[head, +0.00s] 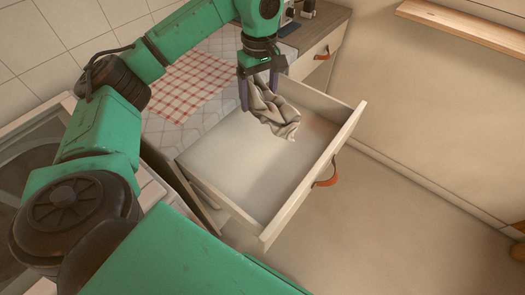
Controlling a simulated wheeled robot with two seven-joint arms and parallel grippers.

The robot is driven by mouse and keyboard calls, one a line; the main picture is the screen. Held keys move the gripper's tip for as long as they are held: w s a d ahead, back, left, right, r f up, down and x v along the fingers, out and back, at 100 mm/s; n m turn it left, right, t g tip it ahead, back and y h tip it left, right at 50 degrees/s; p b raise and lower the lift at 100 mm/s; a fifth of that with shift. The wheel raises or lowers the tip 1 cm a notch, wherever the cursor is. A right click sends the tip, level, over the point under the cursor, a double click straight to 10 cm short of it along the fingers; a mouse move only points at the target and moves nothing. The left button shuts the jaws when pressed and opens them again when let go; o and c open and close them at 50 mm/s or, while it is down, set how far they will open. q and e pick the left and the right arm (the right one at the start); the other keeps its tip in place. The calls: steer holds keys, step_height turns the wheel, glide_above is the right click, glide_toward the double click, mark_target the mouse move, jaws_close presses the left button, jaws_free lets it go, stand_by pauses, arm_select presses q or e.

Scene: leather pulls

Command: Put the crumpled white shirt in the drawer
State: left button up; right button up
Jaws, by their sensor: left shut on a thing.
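The crumpled white shirt (274,110) hangs from my left gripper (257,88), which is shut on it, with its fingers pointing down. The shirt is over the back part of the open drawer (338,139). I cannot tell whether its lower end touches the drawer's inside. The drawer is pulled well out, has pale walls and a brown leather pull (328,175) on its front, and its visible floor is bare. My right gripper is not in view.
A quilted white worktop cover (218,58) with a red checked cloth (188,84) lies behind the drawer. Another drawer with a leather pull (322,55) is at the back right. A wooden shelf (465,35) is on the wall at right. The floor in front is clear.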

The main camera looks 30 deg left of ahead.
arm_select(q)
steer(key=shift+a+n+b, duration=0.3)
steer(key=shift+n+b, duration=0.15)
steer(key=shift+n, duration=0.45)
steer(key=shift+a+r+n, duration=0.15)
steer(key=shift+a+n, duration=0.05)
steer(key=shift+n, duration=0.1)
glide_above(256, 148)
step_height(256, 148, down, 8)
step_height(256, 148, down, 11)
steer(key=shift+r, duration=0.15)
steer(key=shift+w+f, duration=0.1)
steer(key=shift+f, duration=0.2)
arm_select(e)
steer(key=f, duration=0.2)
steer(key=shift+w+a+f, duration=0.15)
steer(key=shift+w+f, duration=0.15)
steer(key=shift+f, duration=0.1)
arm_select(q)
steer(key=shift+f, duration=0.15)
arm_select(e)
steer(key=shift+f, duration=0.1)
arm_select(q)
steer(key=o, duration=1.3)
